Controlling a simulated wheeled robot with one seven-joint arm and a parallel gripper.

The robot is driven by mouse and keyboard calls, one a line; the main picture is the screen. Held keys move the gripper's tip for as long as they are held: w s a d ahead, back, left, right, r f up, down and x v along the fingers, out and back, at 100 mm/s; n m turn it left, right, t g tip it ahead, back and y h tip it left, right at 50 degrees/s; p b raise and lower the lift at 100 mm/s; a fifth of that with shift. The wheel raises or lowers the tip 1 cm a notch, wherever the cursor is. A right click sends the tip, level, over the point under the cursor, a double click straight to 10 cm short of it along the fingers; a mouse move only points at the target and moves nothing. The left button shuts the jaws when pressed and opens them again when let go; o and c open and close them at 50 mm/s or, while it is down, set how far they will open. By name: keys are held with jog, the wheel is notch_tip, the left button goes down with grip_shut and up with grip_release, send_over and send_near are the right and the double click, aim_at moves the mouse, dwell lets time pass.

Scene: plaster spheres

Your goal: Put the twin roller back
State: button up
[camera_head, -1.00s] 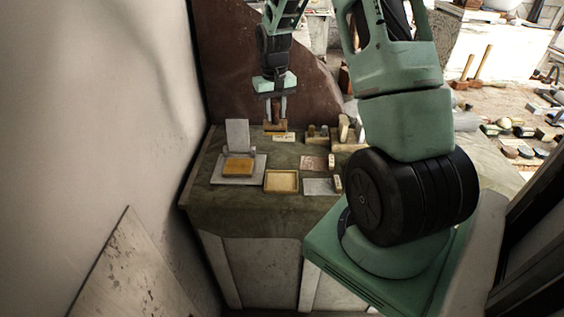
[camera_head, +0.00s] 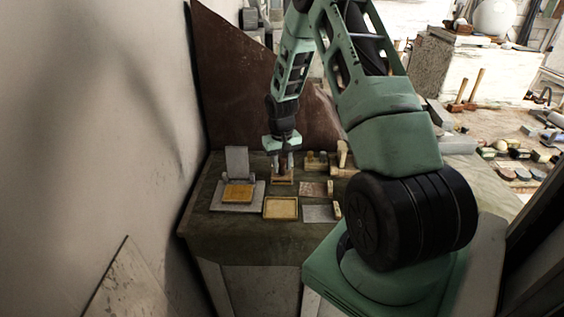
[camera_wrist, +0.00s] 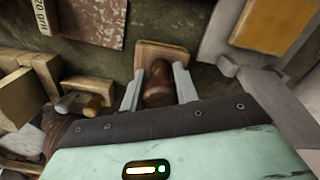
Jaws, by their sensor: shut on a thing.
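My gripper (camera_wrist: 158,90) is shut on a dark brown, rounded thing (camera_wrist: 158,82), which I take to be the twin roller. The fingers stand on either side of it and point down at the work table. A tan wooden stand (camera_wrist: 165,50) lies directly beneath and beyond it. In the head view my gripper (camera_head: 282,163) is low over the back of the table, with the small wooden stand (camera_head: 282,181) right below. Whether the roller rests on the stand or hangs just above it, I cannot tell.
A grey plate with an orange pad (camera_head: 238,192) is on the left of the table and a shallow tan tray (camera_head: 281,208) in front. A speckled sheet (camera_head: 312,189) and wooden blocks (camera_head: 317,160) stand to the right. A brown panel (camera_head: 235,100) rises behind.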

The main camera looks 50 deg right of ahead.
jog(key=o, duration=0.5)
jog(key=shift+f, duration=0.15)
jog(key=o, duration=0.4)
jog(key=shift+o, duration=0.2)
